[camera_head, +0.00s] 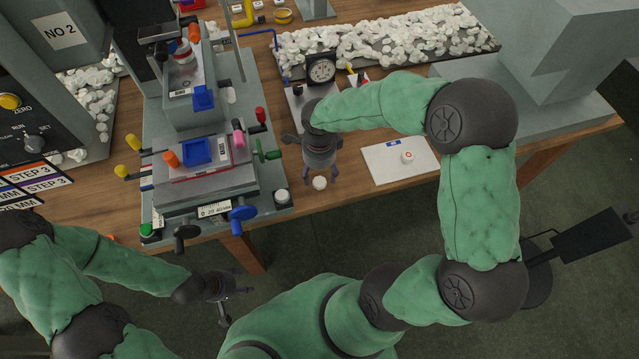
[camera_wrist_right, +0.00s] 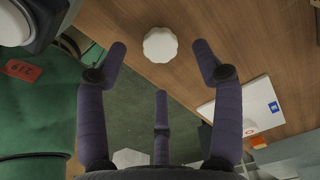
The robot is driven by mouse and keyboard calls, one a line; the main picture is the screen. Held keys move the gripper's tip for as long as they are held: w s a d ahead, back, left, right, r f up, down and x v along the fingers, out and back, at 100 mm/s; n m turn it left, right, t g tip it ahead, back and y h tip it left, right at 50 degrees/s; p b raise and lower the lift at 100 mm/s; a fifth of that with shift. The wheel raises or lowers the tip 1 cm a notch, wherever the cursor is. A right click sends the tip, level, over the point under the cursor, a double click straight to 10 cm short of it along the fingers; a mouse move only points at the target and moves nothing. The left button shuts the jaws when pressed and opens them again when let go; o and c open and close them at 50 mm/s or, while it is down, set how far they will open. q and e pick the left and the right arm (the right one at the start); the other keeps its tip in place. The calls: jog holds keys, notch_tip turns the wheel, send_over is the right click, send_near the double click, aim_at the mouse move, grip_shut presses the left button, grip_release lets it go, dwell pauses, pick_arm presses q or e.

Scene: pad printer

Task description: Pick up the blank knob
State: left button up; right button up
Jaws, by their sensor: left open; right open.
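The blank knob (camera_head: 320,183), white and round with a scalloped edge, lies on the wooden table near its front edge. In the right wrist view the knob (camera_wrist_right: 160,45) sits just beyond and between the spread fingers. My right gripper (camera_head: 319,178) is open and points down above the knob, with nothing held; its purple fingers show in the right wrist view (camera_wrist_right: 160,62). My left gripper (camera_head: 229,297) is open and empty, low in front of the table and well away from the knob.
The grey pad printer (camera_head: 205,185) with coloured handles stands left of the knob. A dial gauge (camera_head: 321,70) and a tray of many white pieces (camera_head: 380,42) are behind. Bare table surrounds the knob.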

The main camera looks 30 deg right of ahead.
aim_at(320, 182)
notch_tip(320, 182, down, 4)
jog(key=shift+d+f+b, duration=0.1)
jog(key=shift+f+b, duration=0.15)
jog(key=shift+b, duration=0.65)
jog(key=c, duration=0.9)
jog(key=shift+r, duration=0.15)
